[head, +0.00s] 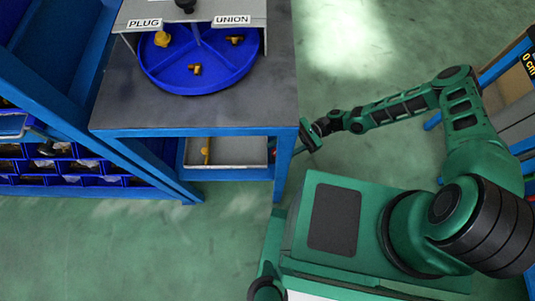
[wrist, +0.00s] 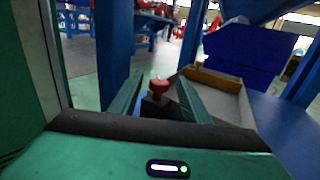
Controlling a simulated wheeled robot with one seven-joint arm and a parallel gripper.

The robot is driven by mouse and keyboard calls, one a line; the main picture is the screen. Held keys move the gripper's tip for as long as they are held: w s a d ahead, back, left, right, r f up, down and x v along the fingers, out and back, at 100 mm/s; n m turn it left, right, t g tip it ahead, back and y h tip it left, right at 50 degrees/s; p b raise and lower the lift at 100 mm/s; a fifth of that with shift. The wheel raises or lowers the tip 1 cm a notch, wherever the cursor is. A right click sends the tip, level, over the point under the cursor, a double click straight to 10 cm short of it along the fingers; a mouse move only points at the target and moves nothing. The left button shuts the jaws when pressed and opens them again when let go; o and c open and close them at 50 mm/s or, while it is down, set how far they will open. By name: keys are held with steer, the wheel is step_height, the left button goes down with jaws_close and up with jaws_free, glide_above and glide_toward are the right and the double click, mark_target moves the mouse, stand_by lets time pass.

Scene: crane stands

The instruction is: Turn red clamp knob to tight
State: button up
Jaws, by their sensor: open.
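The red clamp knob (wrist: 160,85) shows in the wrist view, on top of a dark block (wrist: 155,104). It stands upright ahead of my gripper (wrist: 160,92), in the gap between the two green fingers as seen from the wrist. The fingers are apart with nothing held; I cannot tell how far beyond the tips the knob is. In the head view my gripper (head: 308,136) is low beside the right leg of the blue-framed table (head: 285,168). I cannot make out the knob clearly there, and its turn position is not readable.
A round divided blue tray (head: 222,86) with brass fittings stands on the table top. A grey tray (head: 228,152) is on the lower shelf and also shows right of the knob in the wrist view (wrist: 222,92). Blue bins (head: 75,168) fill the left rack. Floor behind my arm is clear.

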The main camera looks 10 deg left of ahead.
steer(key=shift+x, duration=2.75)
steer(key=shift+c, duration=0.3)
steer(key=c, duration=1)
